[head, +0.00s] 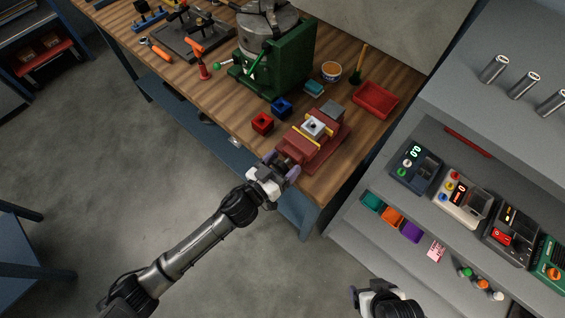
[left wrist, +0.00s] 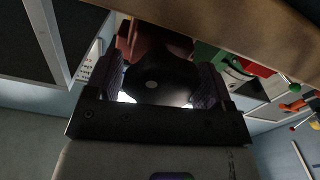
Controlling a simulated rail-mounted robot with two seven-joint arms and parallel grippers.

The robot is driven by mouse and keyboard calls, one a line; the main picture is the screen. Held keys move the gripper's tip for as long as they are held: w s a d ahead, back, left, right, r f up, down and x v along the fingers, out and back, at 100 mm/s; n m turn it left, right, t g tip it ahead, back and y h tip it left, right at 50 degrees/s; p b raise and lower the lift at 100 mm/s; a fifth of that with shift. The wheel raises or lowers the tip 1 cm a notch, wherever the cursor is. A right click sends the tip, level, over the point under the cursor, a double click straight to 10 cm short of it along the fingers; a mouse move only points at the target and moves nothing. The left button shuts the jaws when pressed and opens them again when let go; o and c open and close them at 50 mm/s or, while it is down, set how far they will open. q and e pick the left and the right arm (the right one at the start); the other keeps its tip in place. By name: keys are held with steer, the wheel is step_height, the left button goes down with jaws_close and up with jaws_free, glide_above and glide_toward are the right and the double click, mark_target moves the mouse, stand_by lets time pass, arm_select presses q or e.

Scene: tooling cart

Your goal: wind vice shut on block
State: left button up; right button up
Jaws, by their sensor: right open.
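The red vice (head: 323,153) stands at the bench's front right corner. A light grey block (head: 313,127) sits between its jaws, with yellow strips beside it. I cannot tell whether both jaws touch the block. My left gripper (head: 283,171) is at the vice's front end. In the left wrist view its purple-padded fingers (left wrist: 162,88) lie on both sides of a dark round handle hub (left wrist: 155,80) and appear shut on it. The red vice body (left wrist: 150,42) shows behind. My right gripper (head: 355,296) is open and empty at the bottom, away from the bench.
A red block (head: 262,123) and a blue block (head: 282,107) lie left of the vice. A green machine (head: 285,65) stands behind them, and a red tray (head: 376,99) is at the back right. Grey shelving (head: 450,130) with devices stands close on the right. The floor in front is clear.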

arm_select(q)
steer(key=c, duration=0.8)
steer(key=m+p, duration=0.2)
steer(key=shift+r+m, duration=0.1)
steer(key=shift+m, duration=0.3)
steer(key=shift+s+d+m+p, duration=0.1)
steer(key=shift+m+p, duration=0.8)
steer(key=shift+m, duration=1.1)
steer(key=o, duration=0.9)
steer(key=shift+o, duration=0.2)
